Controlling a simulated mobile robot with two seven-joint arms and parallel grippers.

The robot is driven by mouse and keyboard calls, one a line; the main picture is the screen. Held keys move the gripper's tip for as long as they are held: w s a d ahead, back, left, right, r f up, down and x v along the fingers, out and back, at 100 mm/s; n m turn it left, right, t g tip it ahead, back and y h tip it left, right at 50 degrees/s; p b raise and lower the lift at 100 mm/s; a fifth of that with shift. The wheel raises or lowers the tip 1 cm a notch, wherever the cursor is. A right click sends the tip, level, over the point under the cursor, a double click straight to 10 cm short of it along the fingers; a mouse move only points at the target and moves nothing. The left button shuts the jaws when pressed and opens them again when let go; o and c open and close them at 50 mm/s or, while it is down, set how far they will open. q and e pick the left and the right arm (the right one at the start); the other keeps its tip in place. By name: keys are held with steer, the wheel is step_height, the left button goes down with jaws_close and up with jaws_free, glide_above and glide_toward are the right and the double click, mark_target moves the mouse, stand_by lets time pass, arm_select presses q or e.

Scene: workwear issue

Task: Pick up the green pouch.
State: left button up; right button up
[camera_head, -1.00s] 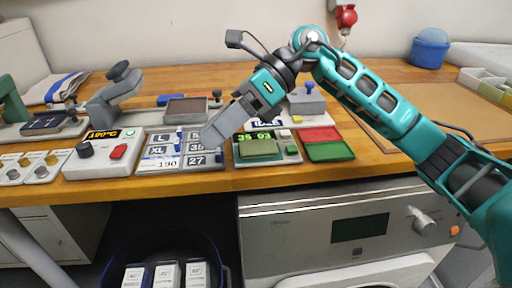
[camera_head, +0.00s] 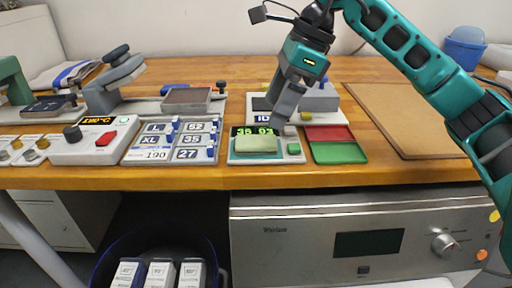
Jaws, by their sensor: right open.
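The green pouch (camera_head: 256,144) is a small pale green block-like thing. It lies on the pan of a grey device with a green-lit display (camera_head: 254,131), near the table's front edge. My right gripper (camera_head: 279,120) points down, just above and to the right of the pouch in the picture. It is open and apart from the pouch, as far as this view shows. It partly covers the device's back right corner. My left gripper is out of view.
A red and green tray (camera_head: 338,153) lies right of the device. A board with number plates (camera_head: 173,142) lies to the left. A grey box (camera_head: 320,97) stands behind. A brown mat (camera_head: 410,120) covers the table's right part, bare of objects.

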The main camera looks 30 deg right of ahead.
mark_target(258, 140)
steer(key=shift+b+x, duration=0.7)
steer(key=shift+x, duration=2.85)
steer(key=shift+s+a, duration=0.1)
steer(key=shift+a, duration=0.05)
steer(key=shift+c, duration=0.4)
steer(key=shift+r, duration=0.1)
steer(key=c, duration=1.1)
